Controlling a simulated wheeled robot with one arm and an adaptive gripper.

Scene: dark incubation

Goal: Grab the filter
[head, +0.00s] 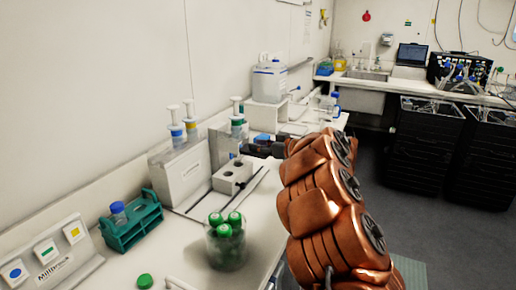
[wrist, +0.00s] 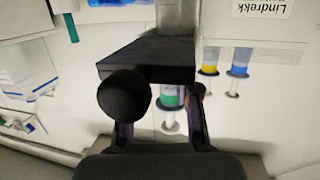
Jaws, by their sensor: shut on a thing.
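My gripper (head: 250,149) is at the end of my copper arm, shut, just above and right of a white block with round holes (head: 230,178). In the wrist view my gripper (wrist: 160,125) has a dark bar (wrist: 148,58) and a round black disc (wrist: 124,97) at its fingers. What it is shut on is too dark to tell for sure, so I cannot say whether it is the filter. A syringe with a green band (head: 237,118) stands behind the gripper; a green-banded syringe also shows between the fingers in the wrist view (wrist: 171,101).
Syringes with blue (head: 177,132) and yellow-green (head: 191,122) bands stand in a white holder (head: 180,175). A beaker of green-capped tubes (head: 226,250), a teal rack (head: 131,226) and a box with coloured marks (head: 50,258) stand nearer. A white jug (head: 269,84) stands farther back.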

